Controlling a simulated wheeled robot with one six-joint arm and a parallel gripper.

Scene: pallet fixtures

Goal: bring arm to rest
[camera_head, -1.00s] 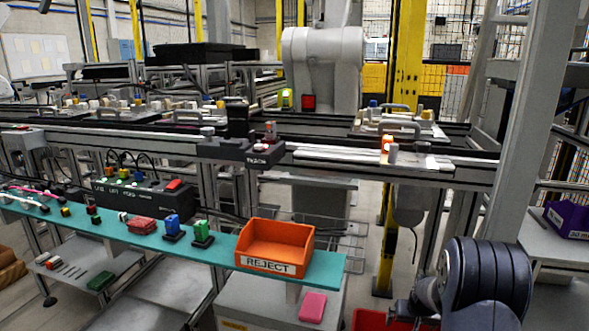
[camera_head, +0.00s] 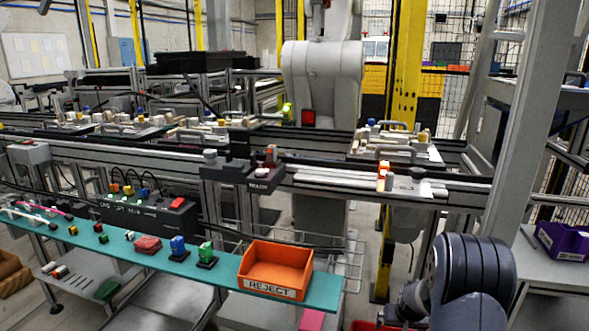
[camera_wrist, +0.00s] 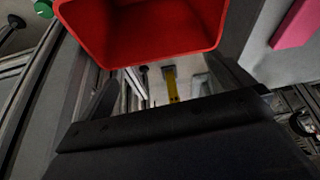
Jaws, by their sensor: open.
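My arm (camera_head: 470,270) is folded low at the right of the head view, its dark rounded joint beside the grey post. My gripper (camera_wrist: 165,88) shows in the wrist view as a dark body along the bottom with two fingers spread apart. Nothing is between the fingers. A red bin (camera_wrist: 150,30) fills the top of the wrist view, beyond the fingers; I see no contact. In the head view the gripper's end is mostly cut off or hidden at the bottom edge.
A teal shelf (camera_head: 318,290) carries an orange REJECT bin (camera_head: 275,268) and several small coloured parts, left of my arm. A grey post (camera_head: 520,150) stands close on the right. A purple bin (camera_head: 563,241) is beyond it. The conveyor (camera_head: 330,190) runs behind.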

